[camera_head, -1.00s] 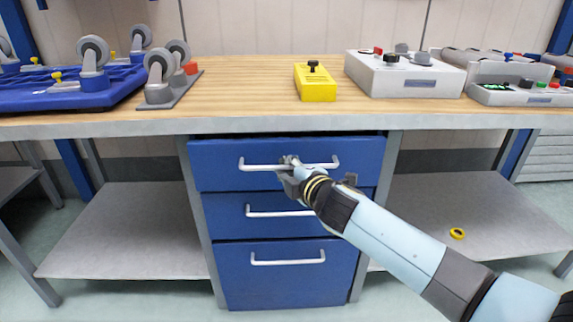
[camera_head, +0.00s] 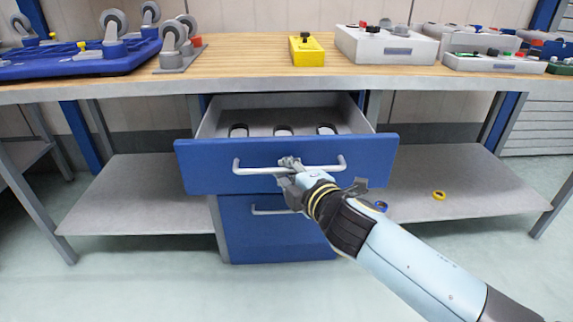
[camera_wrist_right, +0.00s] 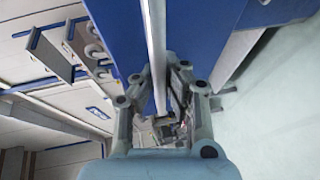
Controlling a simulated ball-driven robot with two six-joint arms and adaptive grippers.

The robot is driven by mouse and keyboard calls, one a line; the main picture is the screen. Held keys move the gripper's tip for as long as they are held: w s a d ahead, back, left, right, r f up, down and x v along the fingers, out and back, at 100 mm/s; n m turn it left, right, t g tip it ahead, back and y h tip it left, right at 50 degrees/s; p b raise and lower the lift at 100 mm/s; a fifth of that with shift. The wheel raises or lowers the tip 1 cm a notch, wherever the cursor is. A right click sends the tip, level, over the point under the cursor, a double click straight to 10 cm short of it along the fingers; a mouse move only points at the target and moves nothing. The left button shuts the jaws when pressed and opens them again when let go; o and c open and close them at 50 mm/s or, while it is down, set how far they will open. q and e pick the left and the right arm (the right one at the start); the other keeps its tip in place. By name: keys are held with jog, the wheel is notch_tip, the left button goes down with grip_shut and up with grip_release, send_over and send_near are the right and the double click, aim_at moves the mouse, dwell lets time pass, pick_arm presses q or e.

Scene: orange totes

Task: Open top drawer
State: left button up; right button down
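The top drawer (camera_head: 215,167) is blue with a grey interior and stands pulled well out from under the workbench. Several dark-topped items lie in a row inside it. Its handle (camera_head: 260,170) is a light metal bar across the front. My right gripper (camera_head: 290,163) is at the middle of this handle. In the right wrist view the handle bar (camera_wrist_right: 155,60) runs between the fingers of the gripper (camera_wrist_right: 157,105), which are closed around it. The lower drawer (camera_head: 275,235) shows below, shut and partly hidden by my arm. My left gripper is not in view.
The wooden workbench top (camera_head: 250,58) holds a yellow box (camera_head: 306,50), a grey control box (camera_head: 380,46), and caster wheels (camera_head: 177,45) beside a blue tray (camera_head: 75,62). Floor in front is clear.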

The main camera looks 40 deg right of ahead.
jog(key=shift+s+a, duration=0.35)
jog(key=shift+s, duration=0.3)
jog(key=shift+r, duration=0.1)
jog(key=c, duration=1.4)
grip_release()
jog(key=v, duration=1.2)
